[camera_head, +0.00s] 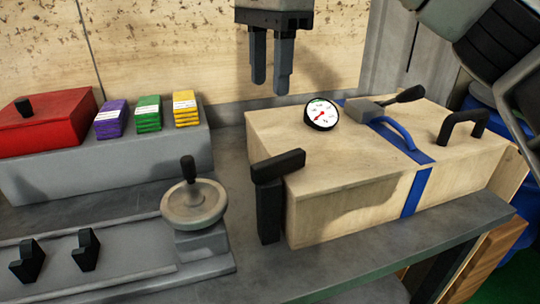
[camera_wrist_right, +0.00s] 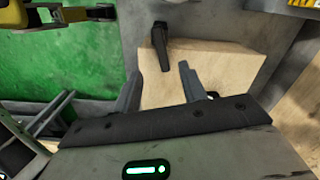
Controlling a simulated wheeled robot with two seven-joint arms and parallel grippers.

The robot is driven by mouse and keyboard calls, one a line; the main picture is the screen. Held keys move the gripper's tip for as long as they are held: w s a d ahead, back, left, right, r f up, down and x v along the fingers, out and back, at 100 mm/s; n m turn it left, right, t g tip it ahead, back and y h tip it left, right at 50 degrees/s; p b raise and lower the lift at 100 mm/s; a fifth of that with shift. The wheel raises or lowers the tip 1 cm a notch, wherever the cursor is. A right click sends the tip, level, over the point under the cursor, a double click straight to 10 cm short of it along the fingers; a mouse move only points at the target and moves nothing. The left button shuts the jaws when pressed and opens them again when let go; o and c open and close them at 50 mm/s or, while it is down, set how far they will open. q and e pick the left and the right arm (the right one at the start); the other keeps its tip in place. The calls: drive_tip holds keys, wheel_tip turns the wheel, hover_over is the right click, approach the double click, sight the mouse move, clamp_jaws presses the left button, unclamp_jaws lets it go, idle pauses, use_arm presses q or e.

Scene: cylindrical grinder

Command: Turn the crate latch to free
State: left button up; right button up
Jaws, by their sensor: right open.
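The wooden crate (camera_head: 350,215) stands on the grey bench. A black latch (camera_head: 270,190) sits at its near left corner, with an upright body on the side and a bar at the top reaching over the lid edge. My right gripper (camera_head: 272,80) hangs open and empty above and behind the crate's left end, apart from it. In the right wrist view its fingers (camera_wrist_right: 160,88) are spread, with the crate (camera_wrist_right: 215,70) beyond and a black part (camera_wrist_right: 160,45), seemingly the latch, at the crate's edge. My left gripper is not in view.
On the lid are a round gauge (camera_head: 321,114), a blue strap (camera_head: 415,190), a grey buckle with a black lever (camera_head: 385,104) and a black handle (camera_head: 463,125). A handwheel (camera_head: 194,203) stands close left of the latch. A red box (camera_head: 48,125) is farther left.

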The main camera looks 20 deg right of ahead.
sight(273, 160)
drive_tip(key=f, duration=0.5)
drive_tip(key=f+b, duration=0.1)
drive_tip(key=f, duration=0.4)
drive_tip(key=f+b, duration=0.1)
drive_tip(key=f, duration=0.4)
drive_tip(key=shift+d+f, duration=0.1)
drive_tip(key=shift+d, duration=0.25)
clamp_jaws()
